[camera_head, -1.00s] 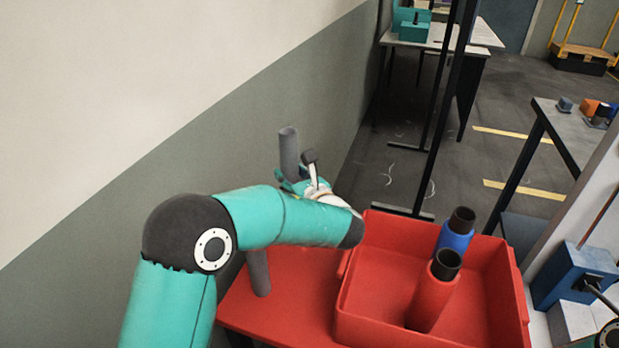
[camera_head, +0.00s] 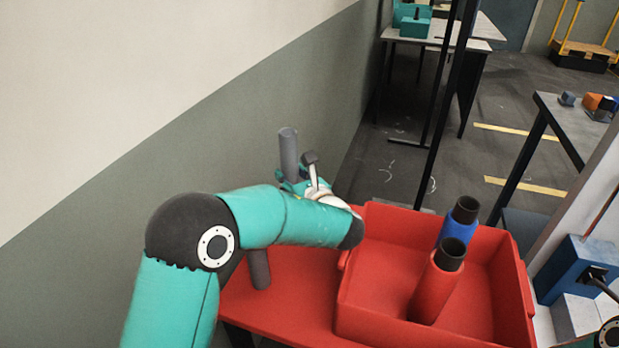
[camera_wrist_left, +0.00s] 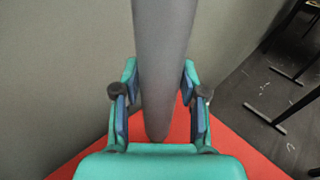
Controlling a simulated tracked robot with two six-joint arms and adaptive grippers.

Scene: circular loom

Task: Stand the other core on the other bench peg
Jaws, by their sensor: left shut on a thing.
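My left gripper (camera_head: 298,184) is shut on a long grey core (camera_head: 288,154) and holds it nearly upright by the grey wall. In the left wrist view the core (camera_wrist_left: 163,60) stands between the two fingers (camera_wrist_left: 160,105), with its lower end over the red bench top. In the head view my forearm hides that lower end. Another grey upright cylinder (camera_head: 259,268) shows below my arm on the red bench (camera_head: 290,290). Its top is hidden, so I cannot tell whether it is a core or a bare peg.
A red tray (camera_head: 385,325) on the right of the bench holds a red bobbin (camera_head: 435,290) and a blue bobbin (camera_head: 455,230), both leaning. The wall (camera_head: 215,170) runs close along the left. A blue box (camera_head: 575,268) is at the right.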

